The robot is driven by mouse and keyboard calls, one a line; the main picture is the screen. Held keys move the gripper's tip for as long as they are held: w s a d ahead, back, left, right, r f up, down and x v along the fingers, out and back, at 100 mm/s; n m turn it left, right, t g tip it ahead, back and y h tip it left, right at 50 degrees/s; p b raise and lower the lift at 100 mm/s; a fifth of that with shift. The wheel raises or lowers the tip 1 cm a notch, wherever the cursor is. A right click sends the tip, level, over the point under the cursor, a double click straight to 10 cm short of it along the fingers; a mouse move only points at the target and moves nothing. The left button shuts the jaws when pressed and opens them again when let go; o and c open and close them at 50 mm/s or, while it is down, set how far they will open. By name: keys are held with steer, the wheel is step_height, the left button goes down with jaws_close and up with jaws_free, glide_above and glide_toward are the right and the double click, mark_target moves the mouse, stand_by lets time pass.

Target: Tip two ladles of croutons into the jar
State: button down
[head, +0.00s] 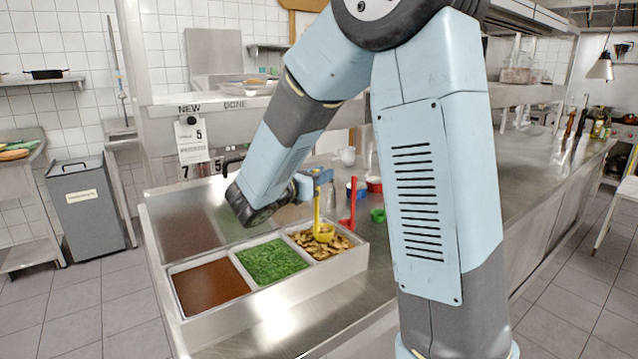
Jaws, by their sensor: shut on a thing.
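My gripper (317,178) is shut on the upright handle of a yellow ladle. The ladle's bowl (324,234) is at the croutons (318,248) in the right-hand tub of the counter well. I cannot tell whether the bowl touches them or holds any. The croutons are brown and fill much of the tub. I cannot pick out the jar with certainty; my arm covers part of the counter to the right.
Left of the croutons are a tub of chopped greens (271,261) and a tub of brown sauce (210,286). Behind are a red utensil (352,200), a small green item (378,215), a red container (374,184) and a white mug (347,156). A shelf crosses above.

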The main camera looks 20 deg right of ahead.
step_height(320, 180, up, 5)
steer(key=shift+f, duration=0.2)
stand_by(0.5)
steer(key=shift+s, duration=0.1)
stand_by(0.4)
